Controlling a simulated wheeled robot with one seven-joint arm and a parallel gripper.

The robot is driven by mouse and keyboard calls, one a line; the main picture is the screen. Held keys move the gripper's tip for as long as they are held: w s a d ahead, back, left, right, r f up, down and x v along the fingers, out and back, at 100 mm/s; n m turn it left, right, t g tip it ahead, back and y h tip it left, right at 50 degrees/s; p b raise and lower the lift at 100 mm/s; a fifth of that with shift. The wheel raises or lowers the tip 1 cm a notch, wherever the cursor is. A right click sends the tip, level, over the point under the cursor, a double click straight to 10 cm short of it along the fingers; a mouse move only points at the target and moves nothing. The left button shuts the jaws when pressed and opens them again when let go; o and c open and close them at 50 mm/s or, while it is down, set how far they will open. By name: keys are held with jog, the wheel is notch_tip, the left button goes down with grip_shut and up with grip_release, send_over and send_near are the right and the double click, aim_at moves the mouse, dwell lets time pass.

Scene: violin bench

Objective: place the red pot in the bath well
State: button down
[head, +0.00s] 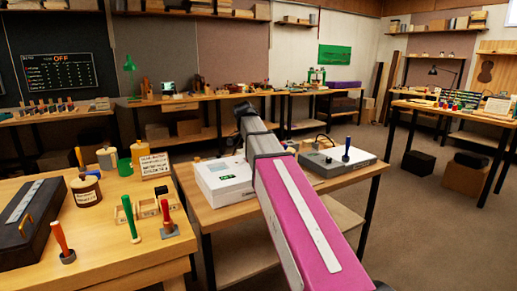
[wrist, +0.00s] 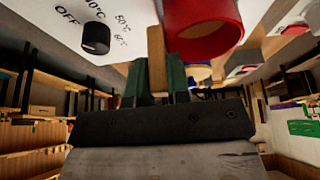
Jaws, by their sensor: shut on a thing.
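In the wrist view the red pot (wrist: 232,42) is at the top, right of centre, cut by the upper edge. A wooden piece (wrist: 157,48), apparently its handle, stands beside it between the green fingers of my gripper (wrist: 159,77). My gripper is shut on this piece. A white panel (wrist: 122,14) with a black dial and temperature marks, apparently the bath, is close at the upper left. Its well is not seen. In the head view my arm hides the gripper and pot.
In the head view a white box (head: 222,182) with a green display and a grey unit (head: 325,166) flank my arm on the middle bench (head: 238,214). The left bench (head: 112,235) holds a black case (head: 25,240), jars and upright-handled tools. Floor is open at right.

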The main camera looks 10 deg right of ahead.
jog(key=c, duration=1.1)
grip_release()
jog(key=v, duration=1.2)
